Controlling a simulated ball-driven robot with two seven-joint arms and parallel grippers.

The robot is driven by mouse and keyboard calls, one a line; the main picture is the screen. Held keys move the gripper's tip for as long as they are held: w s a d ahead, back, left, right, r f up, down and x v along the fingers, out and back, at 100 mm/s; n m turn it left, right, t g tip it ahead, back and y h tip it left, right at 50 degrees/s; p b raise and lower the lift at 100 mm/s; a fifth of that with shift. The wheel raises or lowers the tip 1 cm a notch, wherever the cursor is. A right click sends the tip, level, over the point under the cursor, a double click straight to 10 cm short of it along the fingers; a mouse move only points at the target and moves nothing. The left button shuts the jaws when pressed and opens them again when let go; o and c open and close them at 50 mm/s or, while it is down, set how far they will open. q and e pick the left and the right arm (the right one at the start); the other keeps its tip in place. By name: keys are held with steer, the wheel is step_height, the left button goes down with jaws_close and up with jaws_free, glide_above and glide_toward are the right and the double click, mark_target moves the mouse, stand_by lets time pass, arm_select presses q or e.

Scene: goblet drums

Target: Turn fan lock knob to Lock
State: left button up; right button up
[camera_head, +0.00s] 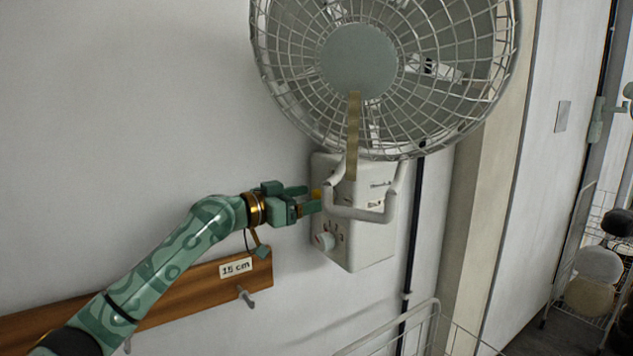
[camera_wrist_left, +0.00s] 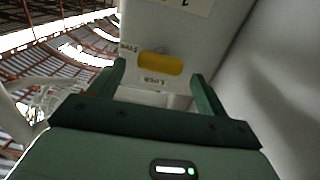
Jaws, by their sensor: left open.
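A yellow fan lock knob (camera_head: 316,195) sits on the housing's left side. In the left wrist view the knob (camera_wrist_left: 160,65) is a rounded bar lying nearly crosswise. Upside-down lettering that looks like "Lock" is below it, and a small label is to its left. My left gripper (camera_head: 308,199) is open, with its fingers on either side of the knob and a visible gap to it. Whether the fingertips reach the knob's depth is unclear. My right gripper does not show.
A white wire rack (camera_head: 400,330) stands at the bottom. The wall at left is bare.

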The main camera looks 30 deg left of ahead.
arm_select(q)
steer(key=shift+x, duration=0.85)
steer(key=shift+w+d, duration=0.2)
steer(key=shift+w, duration=0.05)
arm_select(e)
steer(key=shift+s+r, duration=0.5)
arm_select(q)
steer(key=c, duration=1)
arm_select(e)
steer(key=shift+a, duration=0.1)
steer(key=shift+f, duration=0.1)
